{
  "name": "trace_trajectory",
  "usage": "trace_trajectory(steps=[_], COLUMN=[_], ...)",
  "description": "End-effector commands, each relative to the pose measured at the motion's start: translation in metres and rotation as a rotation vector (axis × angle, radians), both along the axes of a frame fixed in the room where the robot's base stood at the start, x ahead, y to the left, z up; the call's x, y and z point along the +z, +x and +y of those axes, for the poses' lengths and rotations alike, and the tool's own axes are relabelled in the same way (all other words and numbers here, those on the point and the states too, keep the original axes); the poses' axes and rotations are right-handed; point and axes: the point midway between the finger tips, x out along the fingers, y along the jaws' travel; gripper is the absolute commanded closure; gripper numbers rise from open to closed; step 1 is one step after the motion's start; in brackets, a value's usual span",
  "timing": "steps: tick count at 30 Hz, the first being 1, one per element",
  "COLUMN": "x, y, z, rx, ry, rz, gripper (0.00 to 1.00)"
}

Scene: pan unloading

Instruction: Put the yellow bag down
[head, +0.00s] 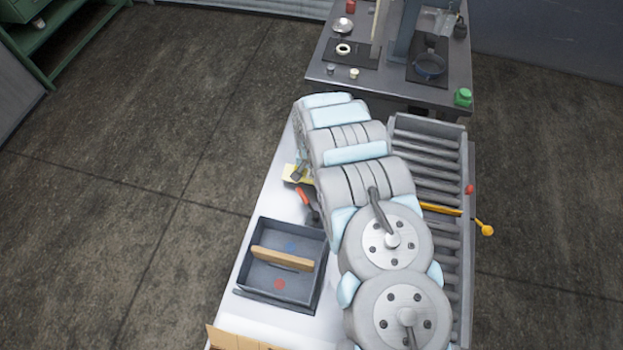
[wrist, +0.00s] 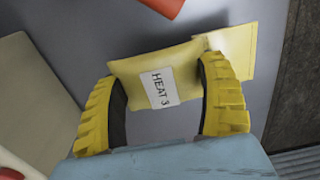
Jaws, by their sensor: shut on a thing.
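The yellow bag (wrist: 187,68), with a white label reading "HEAT 3", sits between the two yellow ribbed fingers of my gripper (wrist: 157,85) in the wrist view. The gripper is shut on it. A flat pale yellow square (wrist: 238,42) lies on the grey surface just beyond the bag, which overlaps its near edge in the picture. I cannot tell whether the bag touches the surface. In the head view, a pale yellow patch (head: 290,173) shows at the table's left edge beside my arm; my arm hides most of the area around the gripper.
An orange-handled tool (head: 303,198) lies close by. A dark two-compartment tray (head: 246,281) with a wooden handle stands nearer on the white table (head: 262,213). A roller rack (head: 399,122) runs along the right. A far bench (head: 396,94) holds a pan and a green jar.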

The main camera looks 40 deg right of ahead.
Motion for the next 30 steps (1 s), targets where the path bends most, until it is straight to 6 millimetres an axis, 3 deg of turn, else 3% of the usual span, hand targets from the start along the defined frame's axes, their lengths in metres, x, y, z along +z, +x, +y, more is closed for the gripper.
trace_trajectory(steps=[15,29,30], x=[-0.034,-0.039,-0.039], y=[0.0,0.0,0.0], z=[0.0,0.0,0.0], rx=[0.001,0.0,0.0], ry=[-0.001,0.0,-0.001], rz=[-0.002,-0.001,-0.001], gripper=[0.64,0.64,0.16])
